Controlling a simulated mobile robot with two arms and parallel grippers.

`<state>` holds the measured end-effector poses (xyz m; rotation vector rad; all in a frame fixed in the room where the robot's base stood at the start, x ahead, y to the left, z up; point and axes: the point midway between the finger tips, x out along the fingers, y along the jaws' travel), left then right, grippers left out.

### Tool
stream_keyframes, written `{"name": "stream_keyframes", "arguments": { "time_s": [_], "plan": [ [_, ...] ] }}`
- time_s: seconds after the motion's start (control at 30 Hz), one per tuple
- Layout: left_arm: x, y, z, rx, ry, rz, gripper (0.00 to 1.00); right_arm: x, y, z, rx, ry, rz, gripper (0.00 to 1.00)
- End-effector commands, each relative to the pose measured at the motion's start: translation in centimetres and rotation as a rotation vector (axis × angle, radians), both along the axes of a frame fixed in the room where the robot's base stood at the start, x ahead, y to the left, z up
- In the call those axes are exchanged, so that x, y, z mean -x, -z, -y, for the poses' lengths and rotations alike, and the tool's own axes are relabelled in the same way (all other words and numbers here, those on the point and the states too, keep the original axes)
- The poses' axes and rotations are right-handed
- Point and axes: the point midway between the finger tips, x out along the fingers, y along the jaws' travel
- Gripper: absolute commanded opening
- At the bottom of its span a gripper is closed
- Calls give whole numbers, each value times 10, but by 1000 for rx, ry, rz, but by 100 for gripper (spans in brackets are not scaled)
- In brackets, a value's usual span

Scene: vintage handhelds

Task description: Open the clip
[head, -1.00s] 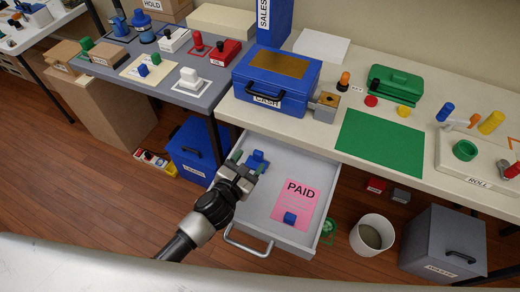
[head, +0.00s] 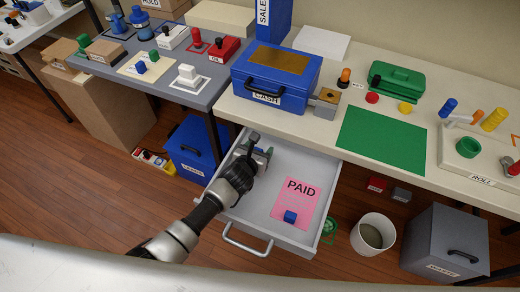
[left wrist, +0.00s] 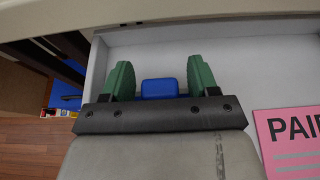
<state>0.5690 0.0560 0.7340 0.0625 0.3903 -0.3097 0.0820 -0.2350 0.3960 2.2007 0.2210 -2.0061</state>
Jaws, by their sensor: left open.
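My left gripper (head: 256,152) reaches into the open grey drawer (head: 318,214), near its back left corner. In the left wrist view its two green fingers (left wrist: 158,75) are open, with a blue object (left wrist: 160,88) between them and a gap on each side. In the head view the gripper mostly hides this blue object. A small blue clip-like block (head: 290,216) sits on the lower part of a pink PAID sheet (head: 306,190) in the drawer. I cannot tell which blue piece is the clip. My right gripper is not in view.
A blue CASH box (head: 300,78) stands on the bench above the drawer, beside a green mat (head: 381,140). The drawer handle (head: 246,246) faces the front.

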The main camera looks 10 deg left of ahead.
Motion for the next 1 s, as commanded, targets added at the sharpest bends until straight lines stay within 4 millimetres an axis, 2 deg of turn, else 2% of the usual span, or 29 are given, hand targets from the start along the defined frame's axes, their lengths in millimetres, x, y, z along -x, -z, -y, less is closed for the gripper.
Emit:
{"name": "stream_keyframes", "arguments": {
  "time_s": [0.37,0.47,0.7,0.87,1.0],
  "plan": [
    [-6,2,2,1,0,1,60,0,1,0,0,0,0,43],
    [-6,2,2,0,0,1,47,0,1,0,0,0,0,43],
    [-6,2,2,0,0,1,11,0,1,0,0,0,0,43],
    [-6,-1,3,-5,1,-12,10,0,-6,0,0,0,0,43],
    [-8,-5,4,-19,4,-63,10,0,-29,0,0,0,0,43]
  ]
}}
